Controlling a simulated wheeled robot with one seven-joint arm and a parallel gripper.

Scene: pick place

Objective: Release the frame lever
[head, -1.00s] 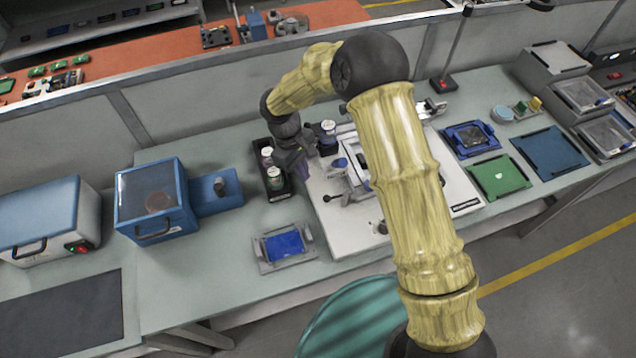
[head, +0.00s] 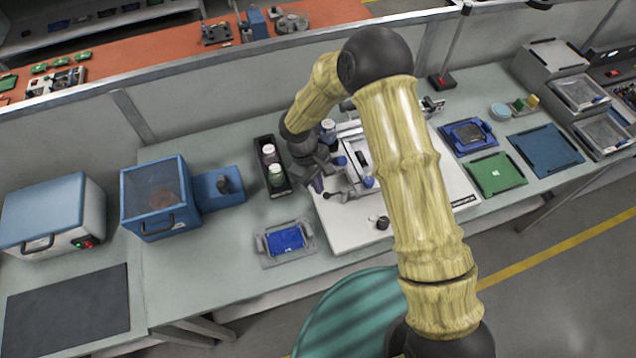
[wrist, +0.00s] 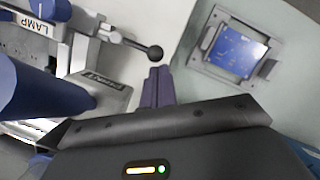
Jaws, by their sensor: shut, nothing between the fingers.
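The metal frame (head: 353,168) stands on a white base plate (head: 345,232) on the bench. Its lever ends in a black ball knob (wrist: 155,53), at the frame's near left corner; the knob also shows in the head view (head: 328,196). My gripper (head: 317,186) is shut and empty, with its purple fingers together. In the wrist view the fingertips (wrist: 158,72) are just below the knob in the picture, close to it. I cannot tell if they touch.
A black tray with bottles (head: 271,168) stands just left of the plate. A holder with a blue board (head: 286,241) lies in front on the bench. A blue box (head: 155,200) is further left. Green (head: 497,174) and blue mats (head: 547,150) lie at the right.

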